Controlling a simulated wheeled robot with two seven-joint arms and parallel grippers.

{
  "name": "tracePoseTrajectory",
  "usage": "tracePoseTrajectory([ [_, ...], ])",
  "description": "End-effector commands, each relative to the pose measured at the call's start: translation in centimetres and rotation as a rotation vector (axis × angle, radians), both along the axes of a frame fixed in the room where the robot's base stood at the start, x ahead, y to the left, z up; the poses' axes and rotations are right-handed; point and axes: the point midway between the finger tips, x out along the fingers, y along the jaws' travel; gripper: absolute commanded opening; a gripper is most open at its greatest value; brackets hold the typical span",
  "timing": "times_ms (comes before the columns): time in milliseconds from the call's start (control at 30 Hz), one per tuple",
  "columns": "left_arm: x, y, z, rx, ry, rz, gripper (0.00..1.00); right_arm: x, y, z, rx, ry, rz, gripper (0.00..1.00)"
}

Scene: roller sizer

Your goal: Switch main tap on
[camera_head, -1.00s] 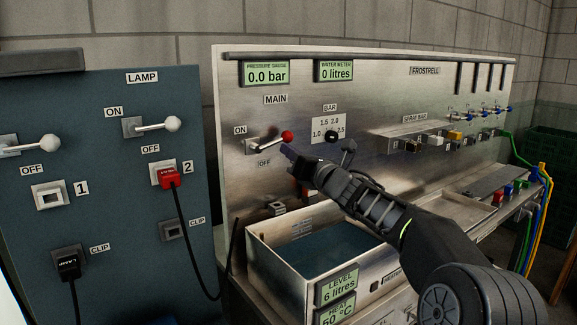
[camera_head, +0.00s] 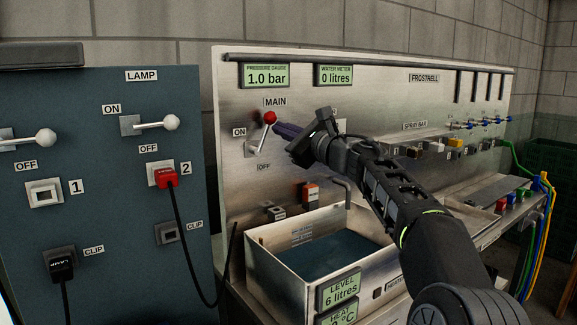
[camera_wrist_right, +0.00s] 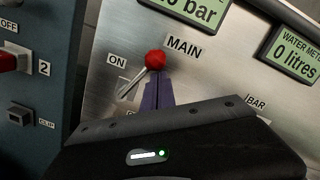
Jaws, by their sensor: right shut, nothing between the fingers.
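The main tap is a lever with a red ball (camera_head: 270,118) on the steel panel, between the ON and OFF labels under MAIN. The lever now points up and a little right, toward the MAIN label. My right gripper (camera_head: 281,130) is shut and empty, its purple fingertips beside the lever just right of and below the red ball. The right wrist view shows the red ball (camera_wrist_right: 155,60) just above the fingertips (camera_wrist_right: 152,92); whether they touch cannot be told. The pressure gauge (camera_head: 265,76) reads 1.0 bar. My left gripper is not in view.
The water meter (camera_head: 334,74) reads 0 litres. Below the tap is an open steel basin (camera_head: 280,276) with water in it. A blue lamp panel (camera_head: 100,200) with levers and a red plug (camera_head: 167,178) stands at the left. My forearm covers the BAR dial.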

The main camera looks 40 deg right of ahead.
Motion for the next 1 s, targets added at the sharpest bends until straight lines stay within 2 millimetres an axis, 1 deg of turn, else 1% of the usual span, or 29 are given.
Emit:
tracePoseTrajectory([
  [200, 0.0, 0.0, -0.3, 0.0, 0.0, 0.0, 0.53, 0.0, 0.9, 0.8, -0.147, 0.001, 0.002, 0.0],
  [400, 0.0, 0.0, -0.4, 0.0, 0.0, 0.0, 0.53, 0.0, 1.3, 1.0, -0.225, 0.004, 0.002, 0.0],
  [1000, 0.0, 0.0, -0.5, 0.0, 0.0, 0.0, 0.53, 0.1, 1.6, 1.1, -0.25, 0.004, 0.004, 0.0],
])
